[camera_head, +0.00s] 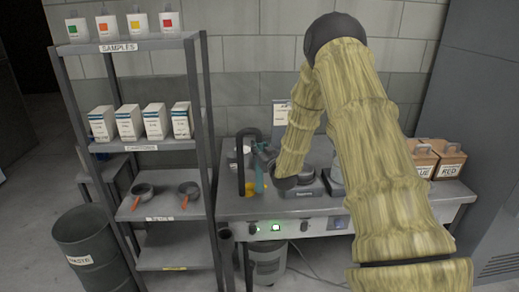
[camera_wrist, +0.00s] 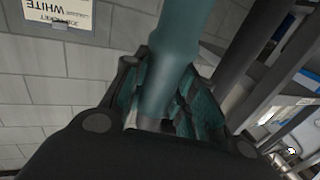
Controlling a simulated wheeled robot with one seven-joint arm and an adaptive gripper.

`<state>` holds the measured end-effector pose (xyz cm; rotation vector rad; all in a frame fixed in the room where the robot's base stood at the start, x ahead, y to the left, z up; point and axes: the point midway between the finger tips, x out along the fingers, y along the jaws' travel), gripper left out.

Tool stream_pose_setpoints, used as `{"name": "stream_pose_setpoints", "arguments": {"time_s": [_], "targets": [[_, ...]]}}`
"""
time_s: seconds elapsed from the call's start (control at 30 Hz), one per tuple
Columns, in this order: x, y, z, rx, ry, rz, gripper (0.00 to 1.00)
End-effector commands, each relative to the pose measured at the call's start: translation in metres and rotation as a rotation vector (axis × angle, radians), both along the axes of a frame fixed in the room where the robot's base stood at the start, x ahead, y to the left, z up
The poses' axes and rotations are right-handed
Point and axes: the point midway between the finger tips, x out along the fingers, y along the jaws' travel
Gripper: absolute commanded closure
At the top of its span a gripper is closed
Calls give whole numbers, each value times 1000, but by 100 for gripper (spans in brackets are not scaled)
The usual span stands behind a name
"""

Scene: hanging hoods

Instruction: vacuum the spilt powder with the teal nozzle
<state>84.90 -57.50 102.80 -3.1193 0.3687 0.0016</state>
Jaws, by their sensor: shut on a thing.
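The teal nozzle (camera_head: 259,181) stands roughly upright over the left part of the grey bench (camera_head: 345,213). My gripper (camera_wrist: 160,95) is shut on the nozzle, whose teal tube (camera_wrist: 178,45) runs between the finger pads in the wrist view. In the head view my sleeved arm reaches down from the right and hides much of the bench middle. A small yellow patch (camera_head: 250,189) shows beside the nozzle's lower end; I cannot tell whether it is the powder or a container. The nozzle's tip is not clear in the wrist view.
A black bent pipe (camera_head: 241,160) rises just left of the nozzle. A dark device (camera_head: 306,193) sits to its right. A shelf rack (camera_head: 140,143) with boxes and pans stands left, beside a waste bin (camera_head: 90,245). Cardboard boxes (camera_head: 448,158) occupy the bench's right end.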

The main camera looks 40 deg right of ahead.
Motion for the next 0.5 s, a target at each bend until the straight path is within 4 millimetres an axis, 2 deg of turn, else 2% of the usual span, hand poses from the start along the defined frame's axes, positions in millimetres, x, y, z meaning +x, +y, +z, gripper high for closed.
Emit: {"name": "stream_pose_setpoints", "arguments": {"time_s": [0.5], "targets": [[6,10,0,0,-1,0,100]]}}
